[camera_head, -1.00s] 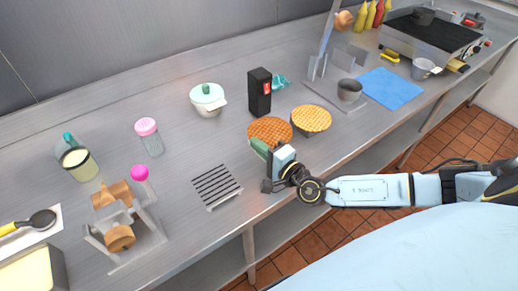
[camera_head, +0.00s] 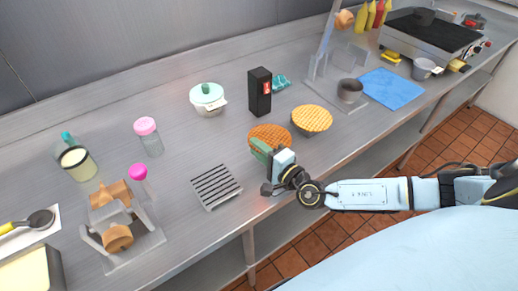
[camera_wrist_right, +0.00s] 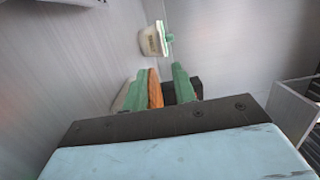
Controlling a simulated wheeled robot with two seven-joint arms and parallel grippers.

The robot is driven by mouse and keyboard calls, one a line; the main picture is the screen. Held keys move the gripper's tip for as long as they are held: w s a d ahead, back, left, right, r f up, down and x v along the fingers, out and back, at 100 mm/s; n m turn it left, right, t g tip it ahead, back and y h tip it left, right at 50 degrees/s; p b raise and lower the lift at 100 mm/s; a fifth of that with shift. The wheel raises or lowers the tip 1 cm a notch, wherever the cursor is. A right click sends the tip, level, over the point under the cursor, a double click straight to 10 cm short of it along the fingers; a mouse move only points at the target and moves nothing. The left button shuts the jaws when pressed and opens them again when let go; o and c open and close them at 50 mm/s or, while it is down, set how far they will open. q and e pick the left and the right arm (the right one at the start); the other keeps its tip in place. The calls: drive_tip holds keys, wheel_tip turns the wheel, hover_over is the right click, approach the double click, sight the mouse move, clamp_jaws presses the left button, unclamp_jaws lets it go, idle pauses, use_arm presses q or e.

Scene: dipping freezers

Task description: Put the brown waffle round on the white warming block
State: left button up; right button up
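The brown waffle round (camera_head: 270,134) lies flat near the middle of the counter in the head view. My right gripper (camera_head: 264,152) is at its near edge. In the right wrist view its green fingers (camera_wrist_right: 160,88) stand on either side of the waffle's edge (camera_wrist_right: 155,88), with a gap to one finger, so it looks open around it. A pale shape (camera_wrist_right: 123,95) lies beyond the other finger. A pale slatted plate (camera_head: 216,187) lies to the left; I cannot tell whether either is the white warming block. My left gripper is not in view.
A golden waffle round (camera_head: 312,118) sits on a support just right of the brown one. A black box (camera_head: 260,92) and a lidded white pot (camera_head: 208,97) stand behind. A pink-topped shaker (camera_head: 148,136) stands left. A blue cloth (camera_head: 391,88) lies right.

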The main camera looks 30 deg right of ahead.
drive_tip(key=shift+r, duration=0.15)
drive_tip(key=shift+r+p, duration=0.3)
drive_tip(key=v, duration=1.2)
drive_tip(key=shift+r, duration=0.15)
